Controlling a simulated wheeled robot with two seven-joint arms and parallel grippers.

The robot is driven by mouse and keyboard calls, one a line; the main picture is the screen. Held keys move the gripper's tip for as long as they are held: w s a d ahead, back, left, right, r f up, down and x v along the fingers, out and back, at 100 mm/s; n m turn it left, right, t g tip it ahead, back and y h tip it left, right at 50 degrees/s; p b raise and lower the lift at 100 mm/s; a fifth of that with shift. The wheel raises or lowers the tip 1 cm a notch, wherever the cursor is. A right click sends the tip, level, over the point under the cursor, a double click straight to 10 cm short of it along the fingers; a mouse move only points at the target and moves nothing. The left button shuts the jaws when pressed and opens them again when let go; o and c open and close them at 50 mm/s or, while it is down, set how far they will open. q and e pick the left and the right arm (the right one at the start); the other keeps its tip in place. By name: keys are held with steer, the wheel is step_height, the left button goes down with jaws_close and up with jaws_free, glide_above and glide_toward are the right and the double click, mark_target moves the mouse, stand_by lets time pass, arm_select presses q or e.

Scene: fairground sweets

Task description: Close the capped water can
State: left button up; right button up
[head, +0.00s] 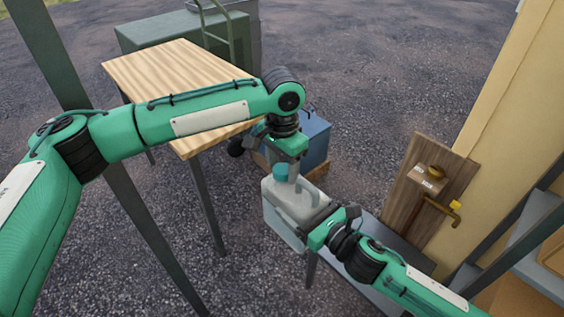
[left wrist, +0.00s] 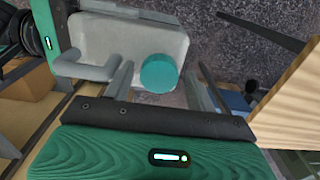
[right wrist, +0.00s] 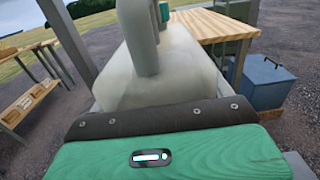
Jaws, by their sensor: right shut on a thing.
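The water can (head: 290,207) is a whitish translucent jerrycan with a moulded handle, standing at the middle of the head view. Its round teal cap (head: 280,171) is at the top, and the cap (left wrist: 159,73) also shows in the left wrist view. My left gripper (head: 288,167) points down over the cap. Its fingers are open on either side of the cap, with gaps visible. Whether the cap sits fully on the neck is hard to tell.
A wooden table (head: 175,75) stands at the upper left, under my left arm. A blue box (head: 315,140) is behind the can. A grey bench (head: 400,245) lies to the right, near a wooden panel with a brass handle (head: 442,208). Open gravel spreads beyond.

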arm_select(q)
steer(key=c, duration=1)
steer(key=shift+o, duration=0.2)
steer(key=shift+m, duration=0.7)
steer(key=o, duration=1.2)
steer(key=shift+c, duration=0.2)
steer(key=shift+r, duration=0.15)
step_height(320, 180, up, 12)
steer(key=shift+w, duration=0.15)
